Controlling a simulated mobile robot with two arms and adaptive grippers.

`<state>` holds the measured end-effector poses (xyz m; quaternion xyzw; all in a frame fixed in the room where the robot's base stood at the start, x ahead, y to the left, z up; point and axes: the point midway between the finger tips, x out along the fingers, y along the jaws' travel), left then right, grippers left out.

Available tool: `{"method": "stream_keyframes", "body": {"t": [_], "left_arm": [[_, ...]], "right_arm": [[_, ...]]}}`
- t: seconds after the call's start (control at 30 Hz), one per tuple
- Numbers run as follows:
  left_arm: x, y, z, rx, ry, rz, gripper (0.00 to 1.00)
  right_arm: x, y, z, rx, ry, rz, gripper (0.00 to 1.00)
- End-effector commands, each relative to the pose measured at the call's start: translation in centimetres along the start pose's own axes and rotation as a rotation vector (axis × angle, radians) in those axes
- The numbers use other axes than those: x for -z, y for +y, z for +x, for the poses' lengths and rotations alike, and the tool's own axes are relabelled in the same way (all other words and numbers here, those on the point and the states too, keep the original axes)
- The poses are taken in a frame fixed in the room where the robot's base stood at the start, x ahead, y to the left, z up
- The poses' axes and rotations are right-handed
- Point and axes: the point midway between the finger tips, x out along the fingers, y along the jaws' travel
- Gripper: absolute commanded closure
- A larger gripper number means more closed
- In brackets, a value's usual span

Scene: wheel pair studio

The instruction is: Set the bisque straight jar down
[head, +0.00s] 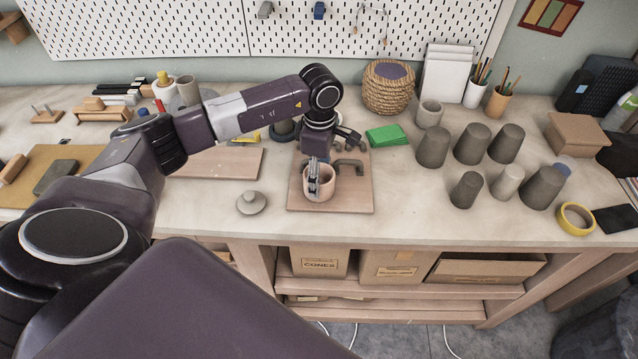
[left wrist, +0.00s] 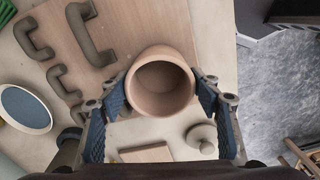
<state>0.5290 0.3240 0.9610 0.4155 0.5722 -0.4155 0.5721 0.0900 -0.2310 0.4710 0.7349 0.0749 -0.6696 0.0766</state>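The bisque straight jar (head: 321,188) is a pinkish, open, empty cylinder at the wooden board (head: 345,202) near the bench's front edge. It is upright in the head view. My left gripper (head: 313,178) reaches down over it from above. In the left wrist view the jar (left wrist: 160,106) sits between the two fingers of my left gripper (left wrist: 162,85), one on each side, and both appear to touch its wall. I cannot tell whether its base rests on the board or is slightly above it. My right gripper is out of view.
Dark clay handles (head: 350,166) lie on the board right behind the jar. A knobbed lid (head: 251,203) lies left of the board. Several grey cups (head: 433,147) stand to the right. The bench between board and cups is clear.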

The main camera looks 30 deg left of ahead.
Motion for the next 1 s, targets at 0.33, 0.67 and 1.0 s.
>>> {"method": "stream_keyframes", "body": {"t": [0.33, 0.67, 1.0], "left_arm": [[0.0, 0.0, -0.1, -0.001, -0.001, 0.0, 0.81], [-0.1, 0.1, -1.4, -0.004, -0.002, -0.001, 0.81], [-0.1, 0.3, -9.6, -0.011, -0.005, 0.001, 0.81]], "right_arm": [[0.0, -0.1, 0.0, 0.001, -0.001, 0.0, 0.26], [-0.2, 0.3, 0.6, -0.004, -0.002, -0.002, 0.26], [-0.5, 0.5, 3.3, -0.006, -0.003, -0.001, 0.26]]}}
